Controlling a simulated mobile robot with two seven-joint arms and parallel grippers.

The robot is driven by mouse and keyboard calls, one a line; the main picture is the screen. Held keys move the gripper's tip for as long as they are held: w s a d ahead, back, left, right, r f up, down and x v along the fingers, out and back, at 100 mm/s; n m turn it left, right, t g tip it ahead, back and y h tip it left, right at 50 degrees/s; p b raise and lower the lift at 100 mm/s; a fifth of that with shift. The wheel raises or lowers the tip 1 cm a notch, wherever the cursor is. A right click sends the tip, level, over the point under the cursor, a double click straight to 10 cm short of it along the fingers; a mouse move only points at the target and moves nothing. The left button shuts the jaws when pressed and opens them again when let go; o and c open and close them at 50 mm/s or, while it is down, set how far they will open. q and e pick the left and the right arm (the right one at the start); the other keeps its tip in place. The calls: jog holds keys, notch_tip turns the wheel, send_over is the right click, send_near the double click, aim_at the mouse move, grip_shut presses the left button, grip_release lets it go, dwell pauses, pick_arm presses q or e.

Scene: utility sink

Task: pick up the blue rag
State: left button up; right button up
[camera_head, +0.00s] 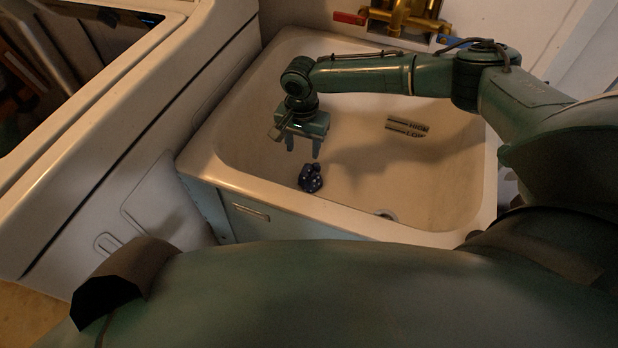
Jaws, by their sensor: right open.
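A small dark blue rag (310,178) with light specks lies crumpled in the basin of the utility sink (420,170), near its front left side. My right arm reaches in from the right across the sink. My right gripper (303,150) points down inside the basin with its two fingers apart and nothing between them. In the picture it is just above the rag, with a small gap between fingertips and rag. My left gripper is not in view.
A brass faucet (400,16) stands at the sink's back edge, with a red tag and a blue tag beside it. A white appliance (130,130) stands close along the sink's left side. The sink's rim surrounds the basin, which is otherwise clear apart from a drain at the front.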

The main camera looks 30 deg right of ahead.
jog(key=f, duration=0.2)
jog(key=f+b, duration=0.1)
jog(key=f, duration=0.4)
jog(key=shift+s+d+f, duration=0.2)
jog(key=shift+s, duration=0.05)
grip_shut()
dwell(0.3)
